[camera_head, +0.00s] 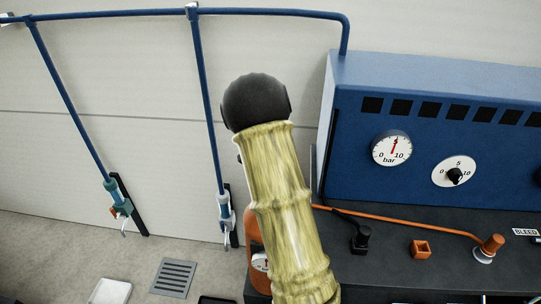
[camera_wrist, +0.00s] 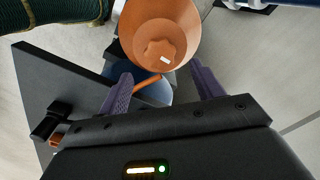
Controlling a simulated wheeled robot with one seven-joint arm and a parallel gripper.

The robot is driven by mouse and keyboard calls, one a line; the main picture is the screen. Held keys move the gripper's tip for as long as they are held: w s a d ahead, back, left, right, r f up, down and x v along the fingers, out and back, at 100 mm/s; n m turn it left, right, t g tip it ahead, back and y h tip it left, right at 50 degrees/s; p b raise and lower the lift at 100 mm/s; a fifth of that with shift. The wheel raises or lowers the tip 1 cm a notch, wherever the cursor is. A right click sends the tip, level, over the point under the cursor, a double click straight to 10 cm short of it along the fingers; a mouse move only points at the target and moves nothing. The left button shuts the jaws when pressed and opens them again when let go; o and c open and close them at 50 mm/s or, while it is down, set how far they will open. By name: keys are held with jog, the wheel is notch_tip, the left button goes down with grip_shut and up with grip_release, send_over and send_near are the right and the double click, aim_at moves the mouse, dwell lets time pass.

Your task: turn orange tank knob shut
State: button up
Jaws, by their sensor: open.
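The orange tank (camera_head: 255,235) stands behind my arm in the head view, and only a strip of its left side shows, with a white gauge face (camera_head: 261,262) on it. In the wrist view I look at the tank's rounded orange end (camera_wrist: 150,15). A lobed orange knob (camera_wrist: 152,52) with a short white mark sits on it. My gripper (camera_wrist: 160,71) is open, its purple fingers pointing toward the knob, one on each side in the picture. The knob appears beyond the fingertips, and I see no contact. My gripper and the knob are hidden in the head view.
A blue panel box (camera_head: 430,130) with two dials stands at the right on a dark bench (camera_head: 390,285). An orange hose (camera_head: 410,218) runs to an orange-topped fitting (camera_head: 492,244). An orange block (camera_head: 421,249) and a black fitting (camera_head: 361,238) are nearby. Blue pipes (camera_head: 203,100) line the wall.

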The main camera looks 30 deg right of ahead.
notch_tip(320, 180, up, 11)
jog(key=b, duration=0.1)
jog(key=shift+r, duration=0.1)
dwell(0.5)
jog(key=s+a+f+n+t, duration=0.1)
jog(key=s+a+f+n, duration=0.2)
jog(key=s+a+n, duration=0.5)
jog(key=s+a+f+n+t, duration=0.1)
jog(key=s+a+f+n, duration=0.2)
jog(key=s+a+n, duration=0.4)
jog(key=s+n, duration=0.1)
jog(key=s, duration=0.2)
jog(key=shift+s+a+f+t, duration=0.15)
jog(key=shift+s+a+t, duration=0.15)
jog(key=shift+s+a, duration=0.1)
